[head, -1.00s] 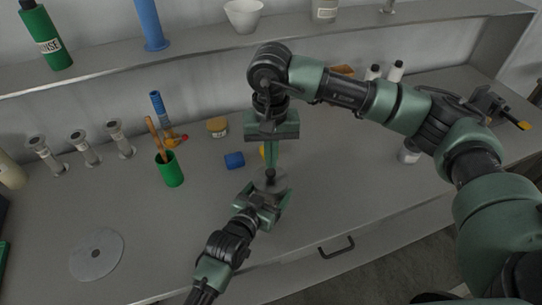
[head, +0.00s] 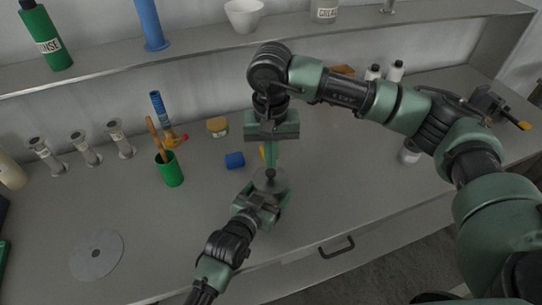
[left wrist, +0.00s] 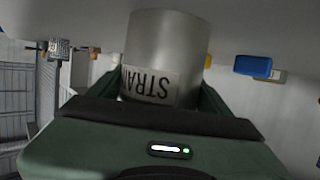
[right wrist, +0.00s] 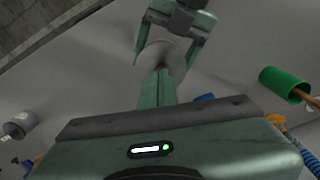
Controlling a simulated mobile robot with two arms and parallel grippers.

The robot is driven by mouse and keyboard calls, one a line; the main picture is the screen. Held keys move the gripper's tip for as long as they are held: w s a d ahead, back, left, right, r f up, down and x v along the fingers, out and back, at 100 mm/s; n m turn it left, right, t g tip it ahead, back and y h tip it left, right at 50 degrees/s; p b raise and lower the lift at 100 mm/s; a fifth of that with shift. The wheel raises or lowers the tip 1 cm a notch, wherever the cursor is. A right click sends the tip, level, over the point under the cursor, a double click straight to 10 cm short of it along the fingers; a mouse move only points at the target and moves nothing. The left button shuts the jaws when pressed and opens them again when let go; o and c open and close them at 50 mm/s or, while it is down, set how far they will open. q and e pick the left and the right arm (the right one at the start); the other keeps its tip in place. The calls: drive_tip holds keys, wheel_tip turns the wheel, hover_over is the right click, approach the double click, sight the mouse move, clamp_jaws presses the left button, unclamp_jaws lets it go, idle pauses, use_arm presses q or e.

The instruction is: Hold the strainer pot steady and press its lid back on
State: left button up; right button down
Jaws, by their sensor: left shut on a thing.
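The strainer pot is a grey metal cylinder (left wrist: 165,45) with a partly hidden label that shows upside down in the left wrist view. My left gripper (head: 264,196) is shut on the pot, one finger on each side, near the front of the bench. The round grey lid (head: 271,181) with a small dark knob (head: 270,173) shows at the top of the pot in the head view. My right gripper (head: 270,166) points down over the lid with its fingers together. In the right wrist view its fingers (right wrist: 156,78) cover part of the pot's top, so contact and lid seating are unclear.
A blue block (head: 235,160) and a green cup (head: 170,170) with a wooden handle stand behind and left. A grey disc (head: 96,255) lies at the left front. Several metal cylinders (head: 86,150) stand at the back left.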

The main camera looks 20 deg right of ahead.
sight(271, 175)
drive_tip(key=shift+f, duration=0.15)
drive_tip(key=shift+f, duration=1.75)
drive_tip(key=shift+r, duration=0.1)
wheel_tip(271, 175, up, 7)
idle(0.8)
use_arm(q)
drive_tip(key=o, duration=1.5)
